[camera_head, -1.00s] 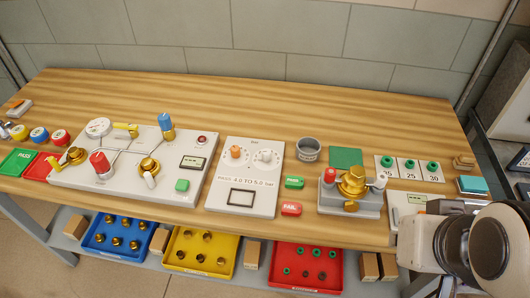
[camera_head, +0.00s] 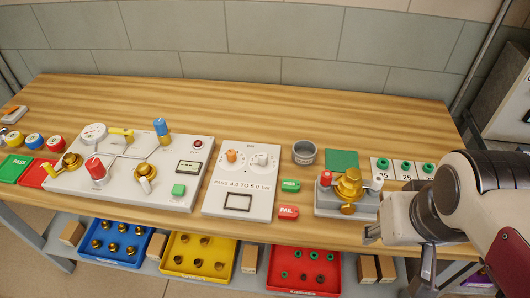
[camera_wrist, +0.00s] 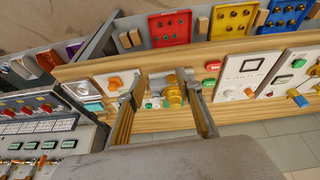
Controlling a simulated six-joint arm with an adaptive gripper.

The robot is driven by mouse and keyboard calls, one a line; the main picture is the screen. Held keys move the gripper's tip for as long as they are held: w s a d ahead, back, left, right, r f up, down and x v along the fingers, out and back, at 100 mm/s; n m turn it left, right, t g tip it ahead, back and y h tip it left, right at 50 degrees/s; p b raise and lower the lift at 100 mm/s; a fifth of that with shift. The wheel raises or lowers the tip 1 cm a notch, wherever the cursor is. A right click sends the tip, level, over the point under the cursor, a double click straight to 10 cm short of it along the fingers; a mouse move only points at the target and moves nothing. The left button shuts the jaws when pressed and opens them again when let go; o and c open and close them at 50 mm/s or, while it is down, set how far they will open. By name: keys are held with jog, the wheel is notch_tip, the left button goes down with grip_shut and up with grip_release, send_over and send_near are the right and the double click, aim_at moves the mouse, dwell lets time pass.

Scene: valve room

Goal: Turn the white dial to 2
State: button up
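The white dial (camera_head: 261,159) is on a light grey panel (camera_head: 212,198) in the middle of the bench, right of an orange dial (camera_head: 231,155). Its exact setting is too small to read. In the wrist view the white dial (camera_wrist: 229,94) and orange dial (camera_wrist: 249,92) show on the panel right of my fingers. My gripper (camera_wrist: 163,87) is open and empty, its two fingers spread apart. In the head view it is at the bench's front right, well right of the panel and apart from the dial.
A grey block with a brass valve (camera_head: 348,186) and red knob stands between my gripper and the panel. Green PASS (camera_head: 290,186) and red FAIL (camera_head: 288,212) pieces and a grey cup (camera_head: 304,152) lie beside the panel. Bare wood is behind it.

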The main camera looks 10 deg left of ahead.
jog(key=w+d+r+n+t+h, duration=0.15)
jog(key=w+n, duration=0.35)
jog(key=w, duration=0.8)
jog(key=w+d+r+n+t+h, duration=0.1)
jog(key=w+r+n+t, duration=0.25)
jog(key=w, duration=0.95)
jog(key=w+a+r+n+t+y, duration=0.1)
jog(key=w+a+n, duration=0.25)
jog(key=w, duration=0.25)
jog(key=w+a+r+n+t, duration=0.1)
jog(key=w+a+n, duration=0.1)
jog(key=w+n, duration=0.3)
jog(key=w+a+f+n+y, duration=0.2)
jog(key=w+a+n+y, duration=0.65)
jog(key=a+n, duration=0.6)
jog(key=a+f+n+g+y, duration=0.1)
jog(key=a+f+n+g, duration=0.4)
jog(key=a+n, duration=0.45)
jog(key=s+a+f+n+g, duration=0.1)
jog(key=s+f+n+g, duration=0.2)
jog(key=s+f+n, duration=0.4)
jog(key=s+d+n+g+h, duration=0.4)
jog(key=s+n, duration=0.3)
jog(key=n, duration=0.3)
jog(key=shift+s+d+f+g, duration=0.25)
jog(key=shift+d+g, duration=0.05)
jog(key=shift+d, duration=0.6)
jog(key=shift+f, duration=0.1)
